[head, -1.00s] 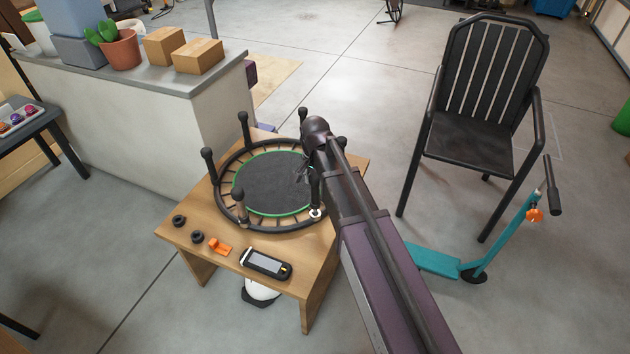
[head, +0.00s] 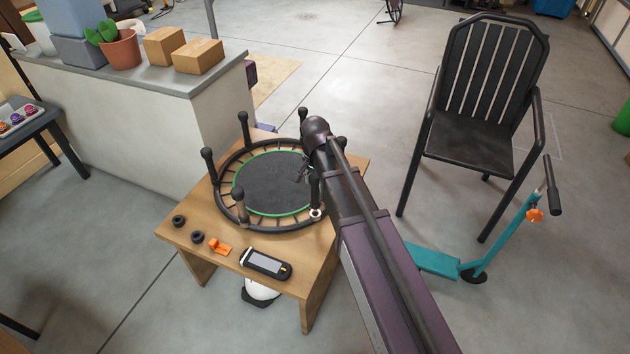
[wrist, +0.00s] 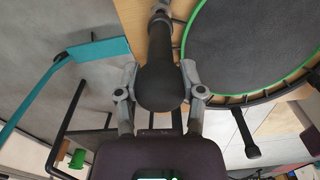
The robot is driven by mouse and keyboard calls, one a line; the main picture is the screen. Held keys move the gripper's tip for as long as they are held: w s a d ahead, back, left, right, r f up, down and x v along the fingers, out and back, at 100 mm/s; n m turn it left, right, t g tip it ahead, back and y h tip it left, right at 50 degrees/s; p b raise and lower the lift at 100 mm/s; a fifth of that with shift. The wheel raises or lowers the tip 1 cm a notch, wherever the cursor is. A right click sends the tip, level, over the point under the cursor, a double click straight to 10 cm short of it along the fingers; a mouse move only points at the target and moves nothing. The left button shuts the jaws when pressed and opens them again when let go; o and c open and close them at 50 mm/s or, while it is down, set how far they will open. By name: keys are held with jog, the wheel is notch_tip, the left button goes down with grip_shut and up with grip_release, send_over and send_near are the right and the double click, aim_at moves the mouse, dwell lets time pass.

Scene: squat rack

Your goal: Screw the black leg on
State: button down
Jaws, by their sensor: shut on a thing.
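A small round trampoline (head: 262,188) with a black mat and green ring lies upside down on the wooden table, with several black legs standing up from its rim. The black leg (head: 315,190) at its right side stands upright beside my arm, above a pale ring-like base on the rim. In the wrist view this black leg (wrist: 160,82) runs between the two grey fingers of my gripper (wrist: 160,70), which is shut on it near its thick rounded end. In the head view my arm hides most of my gripper.
On the table (head: 215,270) lie two black rings (head: 179,221), an orange part (head: 220,246) and a black handheld device with a screen (head: 266,263). A teal scooter (head: 500,235) and a black chair (head: 480,130) stand to the right. A counter is behind left.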

jog(key=shift+r, duration=0.1)
jog(key=shift+r+p, duration=2.95)
jog(key=shift+p, duration=0.05)
jog(key=shift+r, duration=0.1)
notch_tip(320, 180, up, 19)
jog(key=p, duration=1.9)
jog(key=shift+d, duration=0.15)
